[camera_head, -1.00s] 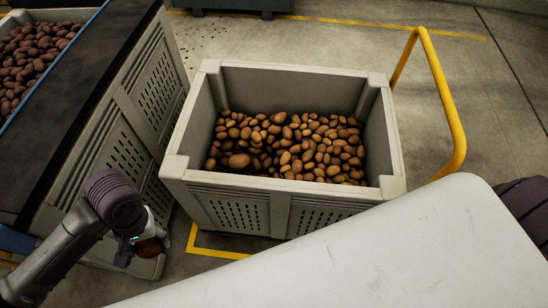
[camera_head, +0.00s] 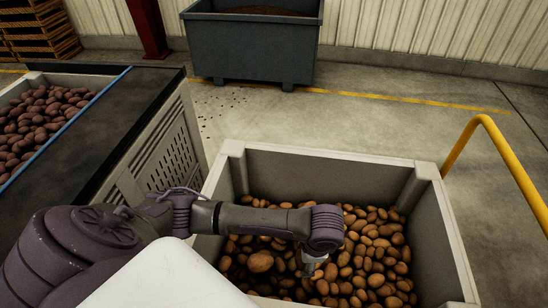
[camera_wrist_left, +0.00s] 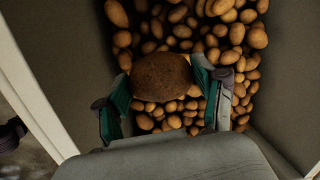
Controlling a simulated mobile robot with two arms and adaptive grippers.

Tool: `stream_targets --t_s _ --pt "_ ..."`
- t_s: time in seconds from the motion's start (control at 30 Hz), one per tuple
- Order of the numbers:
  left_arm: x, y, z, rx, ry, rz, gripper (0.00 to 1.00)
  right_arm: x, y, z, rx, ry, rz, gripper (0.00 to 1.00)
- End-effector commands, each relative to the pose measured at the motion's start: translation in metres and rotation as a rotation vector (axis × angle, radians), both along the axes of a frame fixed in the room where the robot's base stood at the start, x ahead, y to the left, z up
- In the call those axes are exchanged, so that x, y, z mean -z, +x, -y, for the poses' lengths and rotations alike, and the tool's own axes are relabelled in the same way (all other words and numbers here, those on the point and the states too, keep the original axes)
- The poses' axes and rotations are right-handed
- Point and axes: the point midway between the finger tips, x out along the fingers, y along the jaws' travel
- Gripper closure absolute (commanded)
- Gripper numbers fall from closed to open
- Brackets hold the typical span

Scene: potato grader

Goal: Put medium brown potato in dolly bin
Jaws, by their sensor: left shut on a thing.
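The brown potato (camera_wrist_left: 161,77) is between the two green-padded fingers of my left gripper (camera_wrist_left: 163,85) in the left wrist view. The gripper is shut on it. In the head view my left arm reaches in from the left, and the gripper (camera_head: 312,268) points down inside the outline of the dolly bin (camera_head: 330,157). The held potato is hard to make out there. The grey bin holds many smaller brown potatoes (camera_head: 375,255), with one larger potato (camera_head: 260,262) among them. In the wrist view these potatoes lie below the held one. My right gripper is not in view.
A yellow handle (camera_head: 505,150) rises at the bin's right side. A dark-topped conveyor or table (camera_head: 110,110) and a bin of reddish potatoes (camera_head: 35,125) stand at the left. A dark skip (camera_head: 250,50) stands at the back. Concrete floor is free behind the bin.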

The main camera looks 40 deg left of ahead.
Motion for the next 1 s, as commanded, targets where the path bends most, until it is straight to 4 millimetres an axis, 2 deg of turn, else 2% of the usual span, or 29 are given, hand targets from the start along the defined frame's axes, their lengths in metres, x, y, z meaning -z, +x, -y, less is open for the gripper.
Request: stream_targets --t_s 0.03,0.2,0.3,0.47,0.63,1.0 --pt "0.035 0.009 0.002 0.128 0.000 0.001 0.67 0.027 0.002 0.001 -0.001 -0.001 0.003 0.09" --pt "0.089 0.034 0.005 0.530 0.000 0.007 0.67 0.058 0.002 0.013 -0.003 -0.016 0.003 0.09" --pt "0.108 0.044 0.006 0.698 -0.001 0.010 0.67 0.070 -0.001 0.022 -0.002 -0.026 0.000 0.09" --pt "0.123 0.052 0.006 0.847 -0.003 0.012 0.67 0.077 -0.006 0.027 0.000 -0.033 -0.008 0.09" --pt "0.136 0.041 -0.011 0.882 -0.002 0.007 0.67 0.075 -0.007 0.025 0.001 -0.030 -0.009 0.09" --pt "0.183 -0.006 -0.075 0.880 -0.002 0.007 0.67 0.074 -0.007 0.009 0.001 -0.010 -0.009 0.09"
